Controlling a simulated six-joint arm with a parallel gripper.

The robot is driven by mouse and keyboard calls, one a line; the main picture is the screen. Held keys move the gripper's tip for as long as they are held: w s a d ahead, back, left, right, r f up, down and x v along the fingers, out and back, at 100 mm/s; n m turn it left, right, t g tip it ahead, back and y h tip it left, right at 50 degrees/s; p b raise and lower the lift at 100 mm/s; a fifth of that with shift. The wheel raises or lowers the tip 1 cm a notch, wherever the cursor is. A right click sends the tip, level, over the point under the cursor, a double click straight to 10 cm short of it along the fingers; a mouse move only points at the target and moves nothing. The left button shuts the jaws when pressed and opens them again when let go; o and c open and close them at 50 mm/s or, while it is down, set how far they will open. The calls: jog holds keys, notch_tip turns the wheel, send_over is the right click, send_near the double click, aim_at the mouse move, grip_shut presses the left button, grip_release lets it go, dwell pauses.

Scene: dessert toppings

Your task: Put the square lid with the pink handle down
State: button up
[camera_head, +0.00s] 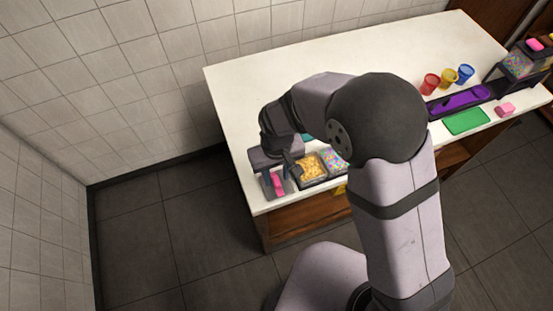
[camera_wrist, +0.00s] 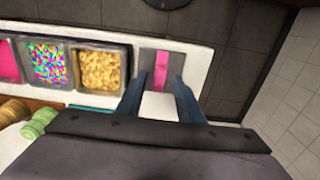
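The square grey lid (camera_head: 267,187) with the pink handle (camera_head: 279,186) is at the near left corner of the white counter, beside the topping tubs. In the wrist view the lid (camera_wrist: 147,62) appears flat on the counter by its edge, with the pink handle (camera_wrist: 161,68) across its middle. My gripper (camera_wrist: 160,80) is open, with its fingertips apart on either side of the handle and visible gaps between. In the head view my gripper (camera_head: 280,180) is over the lid and hides part of it.
Yellow crumbs (camera_wrist: 101,70) and colourful sprinkles (camera_wrist: 47,62) fill tubs beside the lid. Green (camera_wrist: 40,122) and tan (camera_wrist: 12,112) round pieces lie nearby. Red (camera_head: 430,84), yellow (camera_head: 449,77) and blue (camera_head: 466,73) cups stand at right. The counter's back is clear.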

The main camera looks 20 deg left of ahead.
aim_at(277, 180)
notch_tip(277, 180, up, 10)
jog(key=b, duration=0.2)
jog(key=shift+d, duration=0.1)
jog(key=w+d+m, duration=0.2)
jog(key=d+m, duration=0.1)
jog(key=d, duration=0.6)
jog(key=w+d+m, duration=0.2)
jog(key=d, duration=0.8)
jog(key=s+d+f+m, duration=0.1)
jog(key=s+d+m, duration=0.1)
jog(key=d, duration=0.4)
jog(key=s+d+f+m, duration=0.1)
jog(key=s+d+m, duration=0.1)
jog(key=s+d, duration=0.2)
jog(key=shift+s+d+f, duration=0.2)
jog(key=shift+d+f, duration=0.2)
jog(key=shift+d, duration=0.65)
